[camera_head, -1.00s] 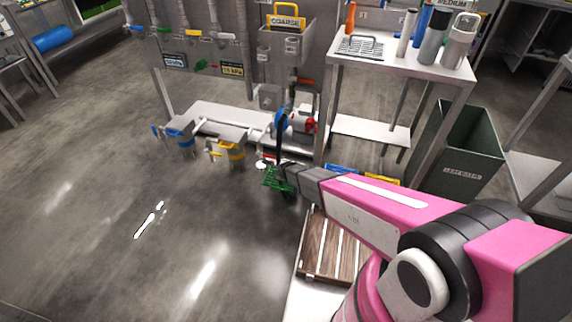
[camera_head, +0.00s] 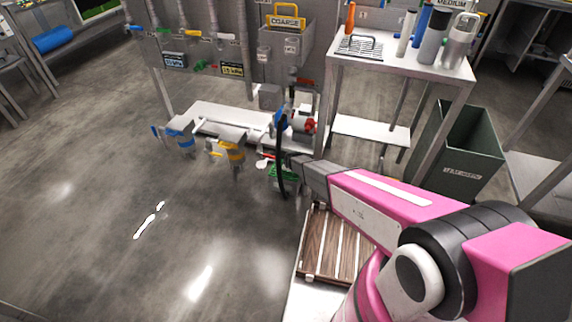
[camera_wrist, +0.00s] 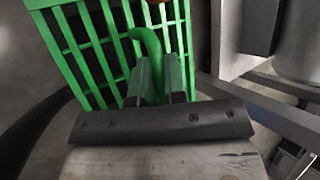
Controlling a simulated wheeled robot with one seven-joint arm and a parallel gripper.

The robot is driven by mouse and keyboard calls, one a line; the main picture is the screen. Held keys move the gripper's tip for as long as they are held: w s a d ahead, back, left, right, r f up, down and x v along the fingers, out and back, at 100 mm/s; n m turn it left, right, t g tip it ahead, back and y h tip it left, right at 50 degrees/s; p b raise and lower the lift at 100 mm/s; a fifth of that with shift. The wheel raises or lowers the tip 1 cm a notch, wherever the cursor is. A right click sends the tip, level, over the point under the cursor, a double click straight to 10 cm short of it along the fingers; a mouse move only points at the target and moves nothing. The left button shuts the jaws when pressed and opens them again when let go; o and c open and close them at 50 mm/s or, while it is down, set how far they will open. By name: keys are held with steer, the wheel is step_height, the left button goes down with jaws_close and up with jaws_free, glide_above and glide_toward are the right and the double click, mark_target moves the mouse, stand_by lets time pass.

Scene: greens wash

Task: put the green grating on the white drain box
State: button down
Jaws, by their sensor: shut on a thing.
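The green grating (camera_wrist: 78,45) is a slatted panel with a curved green handle (camera_wrist: 148,45), large in the wrist view. My gripper (camera_wrist: 157,82) is shut on that handle. In the head view the grating (camera_head: 284,174) shows small at the end of my arm, partly behind a black hose, above the floor by the low white shelf. A small white patch with red (camera_head: 263,163) lies just left of it; I cannot tell whether this is the white drain box. No drain box shows clearly in either view.
A steel table (camera_head: 440,72) and a dark green bin (camera_head: 465,140) stand right. Open floor lies front left.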

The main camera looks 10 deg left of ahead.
steer(key=c, duration=1.2)
jaws_free()
steer(key=shift+f, duration=0.1)
steer(key=shift+o, duration=0.2)
steer(key=v, duration=1.2)
